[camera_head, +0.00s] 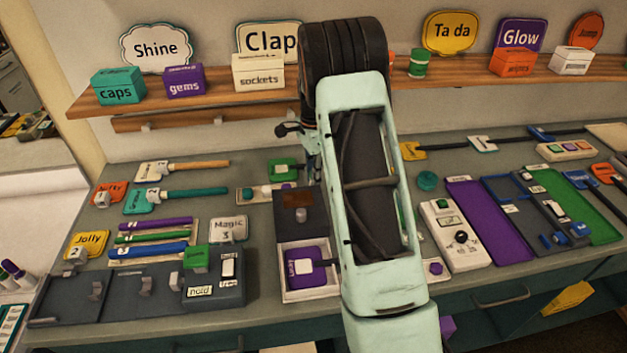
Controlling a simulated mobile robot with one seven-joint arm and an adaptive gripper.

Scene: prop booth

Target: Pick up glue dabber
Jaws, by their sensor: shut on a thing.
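My mint-green arm stands up through the middle of the view and hides much of the bench behind it. Only a small part of my gripper (303,140) shows, at the left side of the arm over the back of the bench. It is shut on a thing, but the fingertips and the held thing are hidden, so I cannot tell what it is. I cannot make out a glue dabber anywhere in view.
A wooden shelf (205,102) with labelled boxes runs behind the bench (255,233). Signs on sticks, coloured bars and dark trays lie at left. A white open box (308,294) stands close left of my arm. A control box (452,235) and purple mat (484,222) lie right.

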